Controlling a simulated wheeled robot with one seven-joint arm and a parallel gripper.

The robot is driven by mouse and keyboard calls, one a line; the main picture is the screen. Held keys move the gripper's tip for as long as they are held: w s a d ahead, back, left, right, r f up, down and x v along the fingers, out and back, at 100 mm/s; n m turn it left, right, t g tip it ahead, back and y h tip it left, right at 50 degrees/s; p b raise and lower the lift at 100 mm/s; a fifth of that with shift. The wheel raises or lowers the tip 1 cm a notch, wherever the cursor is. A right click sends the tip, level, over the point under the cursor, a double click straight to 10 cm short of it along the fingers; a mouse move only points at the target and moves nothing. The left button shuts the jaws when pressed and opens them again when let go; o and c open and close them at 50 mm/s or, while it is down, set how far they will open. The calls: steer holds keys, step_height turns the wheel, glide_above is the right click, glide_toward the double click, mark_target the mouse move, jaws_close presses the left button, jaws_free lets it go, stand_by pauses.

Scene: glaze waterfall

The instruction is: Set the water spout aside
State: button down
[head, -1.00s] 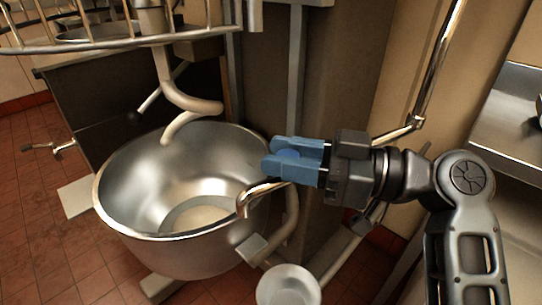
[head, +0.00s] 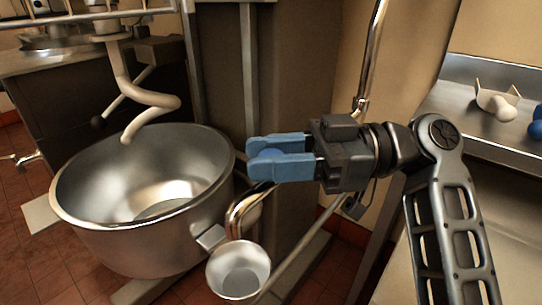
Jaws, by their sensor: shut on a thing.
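The water spout (head: 239,212) is a curved chrome pipe. Its down-turned end hangs outside the right rim of the large steel mixer bowl (head: 82,226), above a small round pot (head: 238,292). My gripper (head: 252,158), with blue fingers, is shut on the spout near its bend. The fingers and gripper body hide part of the pipe. A tall chrome pipe (head: 371,52) rises behind my gripper.
A pale spiral dough hook (head: 150,97) hangs over the bowl, below a wire guard (head: 120,16). The mixer column (head: 250,70) stands behind the fingers. A steel counter (head: 465,125) with a few small items is at right.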

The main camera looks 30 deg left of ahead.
steer(key=c, duration=0.9)
jaws_free()
steer(key=shift+d+r, duration=0.25)
steer(key=shift+d, duration=0.15)
steer(key=shift+o, duration=0.4)
steer(key=shift+a+f, duration=0.1)
steer(key=v, duration=0.7)
steer(key=shift+w+d, duration=0.2)
steer(key=shift+d, duration=0.15)
